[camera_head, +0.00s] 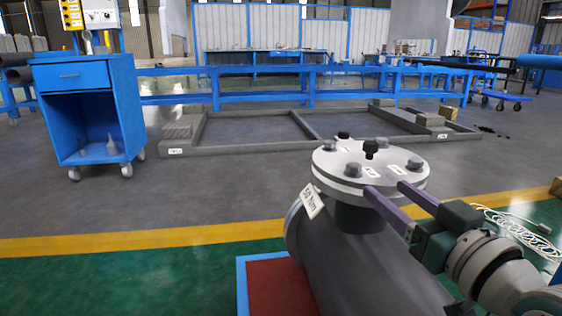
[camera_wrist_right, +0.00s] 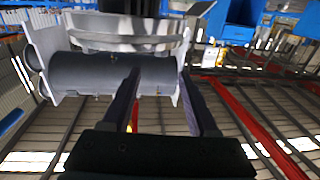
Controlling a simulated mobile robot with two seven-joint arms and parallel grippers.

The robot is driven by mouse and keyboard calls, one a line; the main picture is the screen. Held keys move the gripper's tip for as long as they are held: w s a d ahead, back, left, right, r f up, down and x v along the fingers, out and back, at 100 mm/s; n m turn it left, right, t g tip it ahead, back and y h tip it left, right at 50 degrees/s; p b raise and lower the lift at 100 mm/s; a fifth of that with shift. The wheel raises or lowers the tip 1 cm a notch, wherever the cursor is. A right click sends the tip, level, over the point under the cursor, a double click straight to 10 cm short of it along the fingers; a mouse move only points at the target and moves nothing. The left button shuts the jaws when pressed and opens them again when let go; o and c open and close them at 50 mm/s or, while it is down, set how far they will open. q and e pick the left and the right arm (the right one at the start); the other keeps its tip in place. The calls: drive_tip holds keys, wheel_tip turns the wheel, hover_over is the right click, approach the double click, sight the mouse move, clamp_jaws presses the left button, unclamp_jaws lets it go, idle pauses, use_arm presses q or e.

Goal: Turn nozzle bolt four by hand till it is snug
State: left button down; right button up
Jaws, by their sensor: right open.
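A grey flanged nozzle (camera_head: 330,163) stands on a dark horizontal shell (camera_head: 365,250). Several bolt heads ring its round cover, with a taller black bolt (camera_head: 371,149) near the middle. The small white tags are too small to read, so I cannot tell which bolt is number four. My right gripper (camera_head: 385,188) is open and empty, its two purple fingers apart at the cover's near right rim, between a front bolt (camera_head: 354,171) and a right bolt (camera_head: 414,165). In the right wrist view the fingers (camera_wrist_right: 160,74) reach toward the flange (camera_wrist_right: 130,28). My left gripper is not in view.
A blue cabinet (camera_head: 90,105) on casters stands at left. A low grey frame (camera_head: 250,150) lies on the floor behind the shell, with long blue benches (camera_head: 330,95) beyond. White coiled cable (camera_head: 515,228) lies at right.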

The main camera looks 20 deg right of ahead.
sight(358, 169)
drive_tip(key=w+b, duration=0.1)
drive_tip(key=w, duration=0.1)
drive_tip(key=w+b, duration=0.1)
drive_tip(key=w, duration=0.2)
drive_tip(key=w+d+b, duration=0.1)
drive_tip(key=w+b, duration=0.1)
drive_tip(key=w, duration=0.1)
drive_tip(key=shift+w+f, duration=0.1)
drive_tip(key=shift+w, duration=0.65)
drive_tip(key=shift+c, duration=1.3)
clamp_jaws()
